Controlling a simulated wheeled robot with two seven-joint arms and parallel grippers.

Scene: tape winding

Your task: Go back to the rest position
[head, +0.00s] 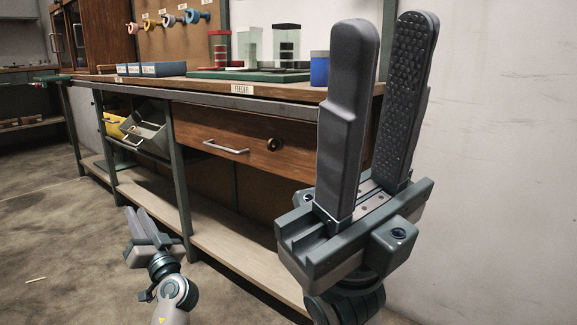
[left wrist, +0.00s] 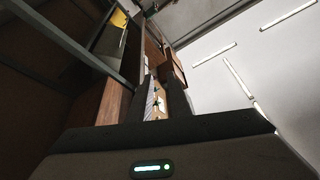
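My right gripper (head: 387,24) is large in the foreground of the head view, pointing up. Its two dark fingers stand apart with nothing between them. My left gripper (head: 137,211) is low at the left of the head view, in front of the bench's lower shelf, pointing up. Its fingers look close together and are too small to tell whether they are open or shut. I see no object in it.
The workbench (head: 240,103) runs along the wall, with a wooden drawer (head: 240,140) and a lower shelf (head: 222,228). On top are blue boxes (head: 150,69), a blue cup (head: 319,70) and a green tray (head: 250,75). Tape rolls (head: 168,20) hang behind.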

